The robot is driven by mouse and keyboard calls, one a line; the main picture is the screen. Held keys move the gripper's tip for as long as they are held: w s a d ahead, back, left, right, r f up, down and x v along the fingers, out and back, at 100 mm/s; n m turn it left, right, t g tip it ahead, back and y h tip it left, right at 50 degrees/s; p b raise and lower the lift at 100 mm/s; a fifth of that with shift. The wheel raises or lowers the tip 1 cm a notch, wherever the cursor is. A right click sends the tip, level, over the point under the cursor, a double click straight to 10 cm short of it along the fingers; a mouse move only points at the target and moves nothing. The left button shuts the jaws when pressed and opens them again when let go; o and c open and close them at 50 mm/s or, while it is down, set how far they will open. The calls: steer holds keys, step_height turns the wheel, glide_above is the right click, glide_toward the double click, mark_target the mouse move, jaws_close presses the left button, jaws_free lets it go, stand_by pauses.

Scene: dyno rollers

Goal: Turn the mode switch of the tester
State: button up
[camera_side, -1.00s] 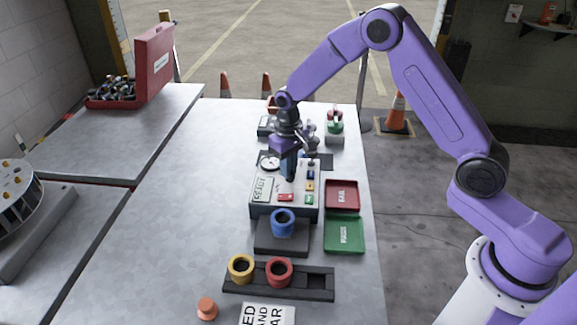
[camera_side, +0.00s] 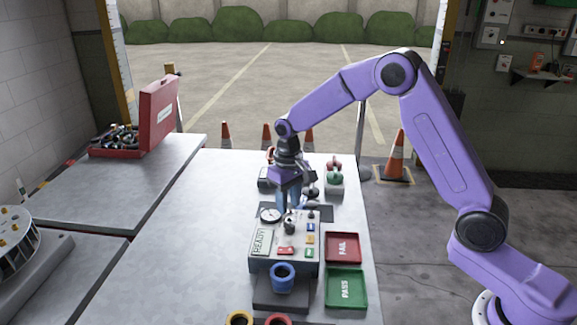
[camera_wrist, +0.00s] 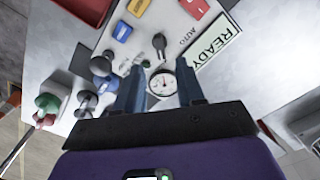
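The tester (camera_side: 262,266) is a grey box on the table with a READY display (camera_side: 259,241) and a round gauge (camera_side: 270,214). The mode switch (camera_side: 290,223) is a dark knob on its top. In the wrist view the switch (camera_wrist: 159,42) stands beside the word AUTO, beyond my fingertips. My gripper (camera_side: 288,207) is above the back part of the tester, pointing down. In the wrist view my gripper (camera_wrist: 160,72) has its blue fingers apart with nothing held, the gauge (camera_wrist: 162,83) showing between them.
Dark knobs (camera_wrist: 103,66) stand near the left finger in the wrist view. The table's left part (camera_side: 190,235) is clear.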

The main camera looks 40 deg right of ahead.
mark_target(289, 223)
step_height(289, 223, up, 11)
steer(key=shift+r, duration=0.15)
stand_by(0.4)
steer(key=s+a+n, duration=0.2)
steer(key=s+n, duration=0.1)
steer(key=s, duration=0.6)
steer(key=s+a+n, duration=0.2)
steer(key=s+n, duration=0.1)
steer(key=s, duration=0.7)
steer(key=s+d+f+n, duration=0.1)
steer(key=s+d+n, duration=0.2)
steer(key=s, duration=0.6)
steer(key=s+d+f+n, duration=0.2)
steer(key=s+d, duration=0.2)
steer(key=s, duration=0.5)
steer(key=shift+f+n, duration=0.2)
steer(key=shift+n, duration=0.2)
steer(key=shift+w, duration=0.1)
